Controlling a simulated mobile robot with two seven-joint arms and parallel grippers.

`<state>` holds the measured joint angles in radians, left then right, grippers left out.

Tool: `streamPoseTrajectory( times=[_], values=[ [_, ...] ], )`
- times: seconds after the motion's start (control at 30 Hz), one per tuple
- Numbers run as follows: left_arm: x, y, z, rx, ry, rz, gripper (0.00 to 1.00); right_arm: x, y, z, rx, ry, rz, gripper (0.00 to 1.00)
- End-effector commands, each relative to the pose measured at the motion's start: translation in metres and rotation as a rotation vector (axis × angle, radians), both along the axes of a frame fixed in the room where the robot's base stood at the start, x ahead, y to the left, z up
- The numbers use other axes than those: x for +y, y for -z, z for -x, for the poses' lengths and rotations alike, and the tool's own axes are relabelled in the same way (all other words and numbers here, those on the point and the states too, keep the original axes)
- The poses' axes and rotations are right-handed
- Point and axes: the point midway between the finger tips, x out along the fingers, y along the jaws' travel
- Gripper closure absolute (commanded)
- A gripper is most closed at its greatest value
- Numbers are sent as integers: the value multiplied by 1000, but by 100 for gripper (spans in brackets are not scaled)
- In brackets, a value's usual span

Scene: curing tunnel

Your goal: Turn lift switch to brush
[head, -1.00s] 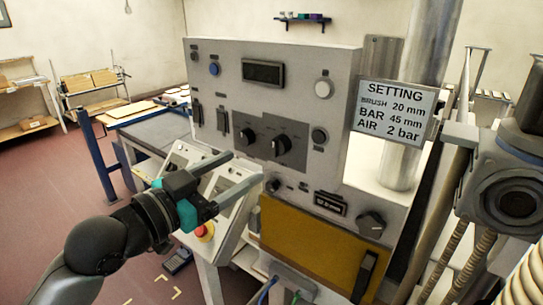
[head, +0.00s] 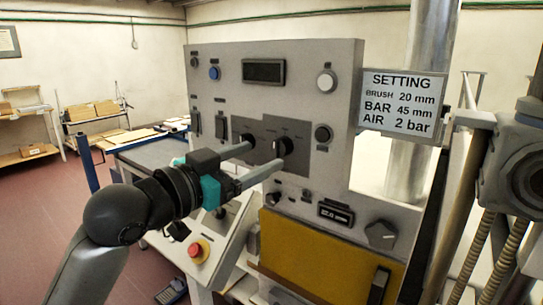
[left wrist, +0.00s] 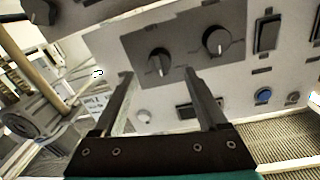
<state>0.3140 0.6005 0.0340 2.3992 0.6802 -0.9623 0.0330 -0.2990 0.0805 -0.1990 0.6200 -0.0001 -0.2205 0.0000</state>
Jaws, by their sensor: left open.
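A grey control panel (head: 225,95) carries a dark plate with two black rotary knobs. The right knob (head: 284,146) stands with its grip near upright; the left knob (head: 247,141) is partly behind a finger. Their small labels are too small to read, so I cannot tell which is the lift switch. My left gripper (head: 264,156) is open and empty in front of the plate. In the left wrist view the picture is turned over; the head view's right knob (left wrist: 158,62) appears between and just beyond the fingertips (left wrist: 158,73), with no visible contact.
A setting sign (head: 402,102) reads brush 20 mm, bar 45 mm, air 2 bar. A red emergency button (head: 199,250) sits below my arm. A yellow panel (head: 320,258) and a grey knob (head: 380,235) are lower right. Pipes stand at the right.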

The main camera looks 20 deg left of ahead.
Motion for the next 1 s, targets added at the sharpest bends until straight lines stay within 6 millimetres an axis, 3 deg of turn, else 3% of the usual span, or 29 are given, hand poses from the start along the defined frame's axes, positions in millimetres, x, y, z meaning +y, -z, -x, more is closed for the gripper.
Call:
streamPoseTrajectory(
  times=[0.1, 0.3, 0.7, 1.0],
  values=[
    [-9, -2, -20, 0, 1, 4, 25, 0, -5, 0, 0, 0, 0, 50],
    [-16, -1, -38, 1, -1, 2, 25, 0, -7, 0, 0, -1, 0, 50],
    [-19, 0, -44, 0, 0, -1, 25, 0, -7, 1, 0, -1, -1, 50],
    [-19, 0, -44, 1, 0, -1, 57, 1, -7, 1, 0, -2, -1, 50]
  ],
)
